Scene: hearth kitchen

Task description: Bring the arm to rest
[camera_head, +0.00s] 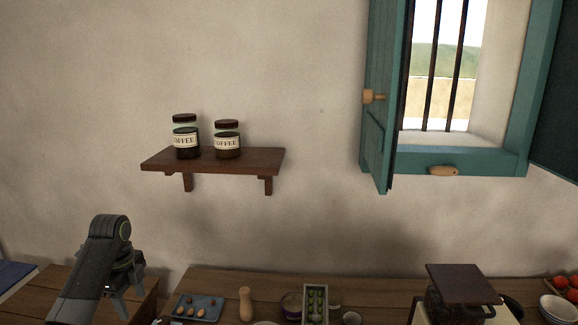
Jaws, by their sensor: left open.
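My left arm comes in at the lower left of the head view, and its gripper (128,290) points down over the wooden counter. The gripper's fingers are apart with nothing visible between them. It is to the left of the small blue-grey tray and apart from it. My right gripper is not in view.
Two coffee jars (186,138) (228,141) stand on a wall shelf (262,160). A teal shutter (380,100) stands open at the barred window. The counter (235,280) holds a tray (213,301), a wooden mill (245,303), a box of green items (307,305) and bowls (559,308).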

